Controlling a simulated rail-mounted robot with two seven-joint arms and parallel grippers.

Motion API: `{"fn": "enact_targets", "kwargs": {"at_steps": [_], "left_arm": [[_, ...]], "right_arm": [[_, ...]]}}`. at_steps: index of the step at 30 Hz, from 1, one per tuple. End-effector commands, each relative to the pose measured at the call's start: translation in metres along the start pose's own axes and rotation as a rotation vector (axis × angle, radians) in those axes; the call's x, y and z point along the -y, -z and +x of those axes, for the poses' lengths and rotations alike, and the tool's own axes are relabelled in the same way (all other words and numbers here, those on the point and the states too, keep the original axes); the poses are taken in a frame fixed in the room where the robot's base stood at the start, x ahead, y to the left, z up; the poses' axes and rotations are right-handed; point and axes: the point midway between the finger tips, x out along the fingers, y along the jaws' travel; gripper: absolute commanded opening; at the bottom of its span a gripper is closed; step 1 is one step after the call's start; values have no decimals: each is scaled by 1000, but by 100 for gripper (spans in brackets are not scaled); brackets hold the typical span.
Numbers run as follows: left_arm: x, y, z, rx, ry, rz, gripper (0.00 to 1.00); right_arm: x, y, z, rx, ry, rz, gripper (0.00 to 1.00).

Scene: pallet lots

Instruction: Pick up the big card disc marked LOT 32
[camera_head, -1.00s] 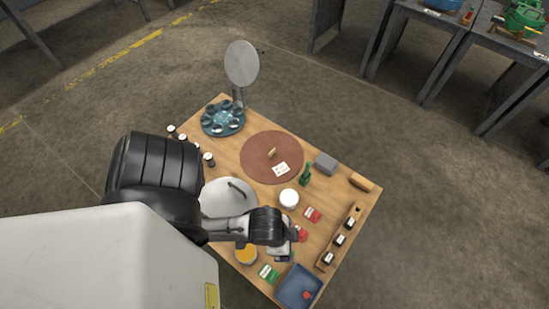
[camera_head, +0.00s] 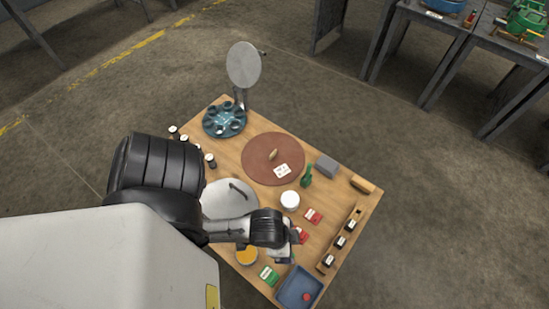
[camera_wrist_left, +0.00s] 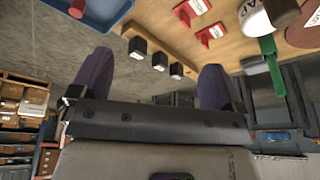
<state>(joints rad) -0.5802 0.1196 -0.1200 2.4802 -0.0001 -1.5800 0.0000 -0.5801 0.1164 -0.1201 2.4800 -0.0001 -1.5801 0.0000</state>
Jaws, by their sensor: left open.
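The big card disc (camera_head: 262,166) is reddish brown and lies flat on the wooden table (camera_head: 230,148). A small tan grip stands at its middle and a white label lies on its front part; the print is too small to read. My left gripper (camera_head: 283,252) hangs over the near part of the table, apart from the disc, partly hidden by my wrist. In the left wrist view its two fingers (camera_wrist_left: 155,82) are spread with nothing between them. A brown edge at the upper right there (camera_wrist_left: 303,37) looks like the disc. My right gripper is not in view.
A blue tray (camera_head: 286,291), a rack of black jars (camera_head: 349,222) and a teal cup tray (camera_head: 214,131) lie farther off.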

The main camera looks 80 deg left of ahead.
Motion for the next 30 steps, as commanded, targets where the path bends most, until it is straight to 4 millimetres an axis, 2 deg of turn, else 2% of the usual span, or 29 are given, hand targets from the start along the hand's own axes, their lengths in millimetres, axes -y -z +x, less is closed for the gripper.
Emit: {"fn": "enact_targets", "kwargs": {"at_steps": [2,18,26,29,30], "left_arm": [[0,0,0,0,0,0,88],[0,0,0,0,0,0,37],[1,3,0,-5,2,2,36],[4,22,-4,-47,9,2,36],[7,35,-7,-77,16,4,36]], "right_arm": [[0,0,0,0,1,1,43],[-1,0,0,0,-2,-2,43],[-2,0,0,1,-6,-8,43],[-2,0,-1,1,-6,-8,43],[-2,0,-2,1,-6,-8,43]]}}
